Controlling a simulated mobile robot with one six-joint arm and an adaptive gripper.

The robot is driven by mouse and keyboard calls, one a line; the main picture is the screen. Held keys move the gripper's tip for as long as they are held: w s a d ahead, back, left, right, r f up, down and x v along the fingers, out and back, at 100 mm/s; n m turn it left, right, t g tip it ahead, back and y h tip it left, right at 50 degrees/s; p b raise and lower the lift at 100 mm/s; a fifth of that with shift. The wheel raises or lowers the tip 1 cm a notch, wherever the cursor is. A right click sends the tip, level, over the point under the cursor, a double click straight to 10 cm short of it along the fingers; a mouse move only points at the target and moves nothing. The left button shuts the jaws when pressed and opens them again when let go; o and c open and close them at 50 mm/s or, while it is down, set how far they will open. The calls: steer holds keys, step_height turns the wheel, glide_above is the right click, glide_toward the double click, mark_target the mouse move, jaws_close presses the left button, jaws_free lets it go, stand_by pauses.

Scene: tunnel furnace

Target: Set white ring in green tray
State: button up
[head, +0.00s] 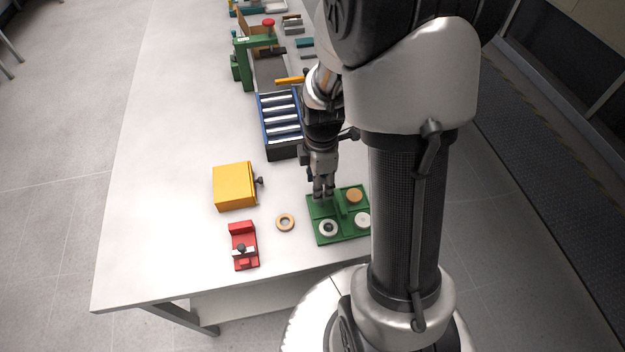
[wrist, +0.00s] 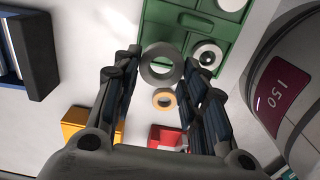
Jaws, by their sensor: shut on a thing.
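My gripper (head: 323,196) points down at the upper-left compartment of the green tray (head: 342,238). In the wrist view, my gripper (wrist: 163,65) is shut on a pale grey-white ring (wrist: 148,75), which sits between its fingertips. In that view the ring overlaps the edge of the green tray (wrist: 182,18); its exact height above the tray cannot be told. In the head view the held ring is not clear behind the fingers. A second white ring with a dark centre (head: 321,228) lies in the tray's lower-left compartment and also shows in the wrist view (wrist: 200,57).
The tray also holds an orange disc (head: 354,195) and a white disc (head: 362,220). A tan ring (head: 279,223), a yellow box (head: 233,187) and a red fixture (head: 241,229) stand left of it. A blue roller conveyor (head: 281,125) lies behind. The table's left side is clear.

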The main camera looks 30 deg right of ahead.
mark_target(318, 205)
steer(key=shift+a+f+b, duration=0.1)
steer(key=shift+f+b, duration=0.3)
steer(key=shift+f, duration=0.15)
steer(key=shift+f+b, duration=2.05)
steer(key=shift+f, duration=0.55)
steer(key=shift+f+b, duration=0.35)
steer(key=shift+f, duration=0.2)
steer(key=o, duration=1.1)
steer(key=shift+o, duration=0.3)
steer(key=shift+o, duration=1.3)
steer(key=shift+r, duration=0.15)
step_height(318, 205, up, 7)
steer(key=p, duration=0.6)
